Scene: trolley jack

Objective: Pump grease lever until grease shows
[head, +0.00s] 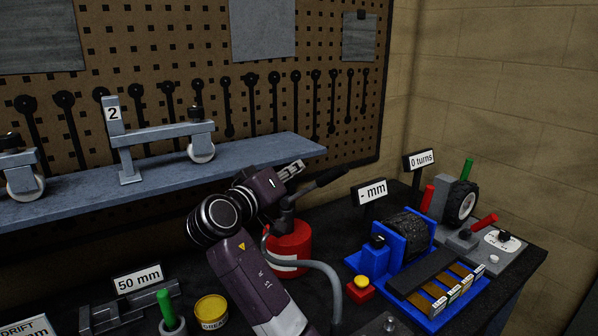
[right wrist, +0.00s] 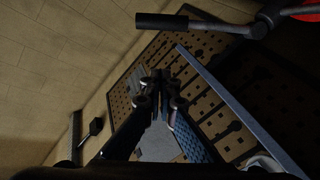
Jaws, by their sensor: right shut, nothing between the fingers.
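The red grease pump (head: 290,250) stands on the bench, partly behind my right arm. Its black lever (head: 322,184) slopes up to the right; the lever also shows across the top of the right wrist view (right wrist: 190,22). A grey hose (head: 322,268) curves from the pump toward the front, its far end not clear. My right gripper (head: 293,169) is shut and empty, just above and left of the lever, apart from it. Its fingers also show in the right wrist view (right wrist: 158,92). I see no grease come out. My left gripper is out of view.
A yellow grease tin (head: 211,311) and a "50 mm" sign (head: 138,279) are at front left. A blue roller fixture (head: 388,255) and a grey wheel fixture (head: 470,235) stand right. A shelf (head: 255,152) with castors runs behind, before a pegboard (head: 180,45).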

